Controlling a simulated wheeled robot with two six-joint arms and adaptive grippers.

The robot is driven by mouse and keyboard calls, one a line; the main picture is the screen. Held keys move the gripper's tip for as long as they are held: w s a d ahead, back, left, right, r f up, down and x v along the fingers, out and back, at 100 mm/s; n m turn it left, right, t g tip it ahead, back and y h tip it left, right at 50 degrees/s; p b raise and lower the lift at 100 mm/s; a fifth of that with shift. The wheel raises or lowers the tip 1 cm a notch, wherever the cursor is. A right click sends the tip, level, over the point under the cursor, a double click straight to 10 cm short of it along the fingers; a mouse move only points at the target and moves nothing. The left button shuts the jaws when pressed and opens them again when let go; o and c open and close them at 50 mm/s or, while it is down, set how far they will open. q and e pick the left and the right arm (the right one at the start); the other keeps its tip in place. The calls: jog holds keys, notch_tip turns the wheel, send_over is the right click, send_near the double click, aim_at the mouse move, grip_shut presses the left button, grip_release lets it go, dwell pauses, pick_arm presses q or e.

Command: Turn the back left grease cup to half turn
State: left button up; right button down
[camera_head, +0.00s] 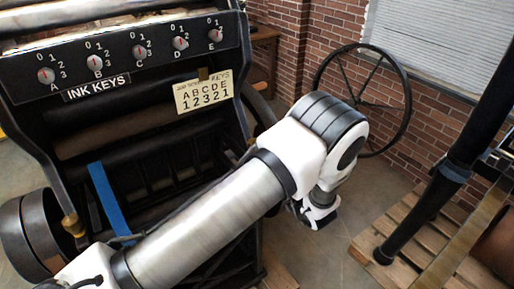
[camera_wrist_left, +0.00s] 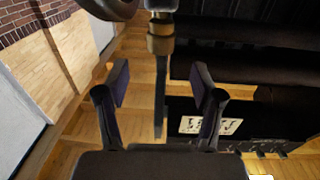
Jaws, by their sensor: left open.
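A brass-coloured collar with a grey cap (camera_wrist_left: 160,35) shows at the top middle of the left wrist view, on a dark upright; it looks like a grease cup, but I cannot tell which one. My left gripper (camera_wrist_left: 161,84) is open and empty, its fingers apart with the brass collar beyond them. In the head view the left gripper (camera_head: 320,214) is small and partly hidden behind its own wrist. A brass fitting (camera_head: 73,224) shows at the lower left of the black press (camera_head: 120,140). No turn marking is readable on either brass part. My right gripper is not in view.
An ink key panel (camera_head: 120,53) with several dials spans the press top, with a lettered card (camera_head: 204,92) below. A spoked wheel (camera_head: 404,100) stands by the brick wall. A dark pole (camera_head: 450,165) rises from a pallet (camera_head: 425,236). Open floor (camera_head: 345,235) lies between.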

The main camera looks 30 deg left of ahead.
pick_arm(q)
jog(key=p+x, duration=0.2)
jog(key=x, duration=0.5)
jog(key=shift+a+r, duration=0.1)
jog(key=shift+a, duration=0.1)
jog(key=shift+w+a, duration=0.15)
jog(key=shift+a, duration=0.1)
jog(key=c, duration=1.1)
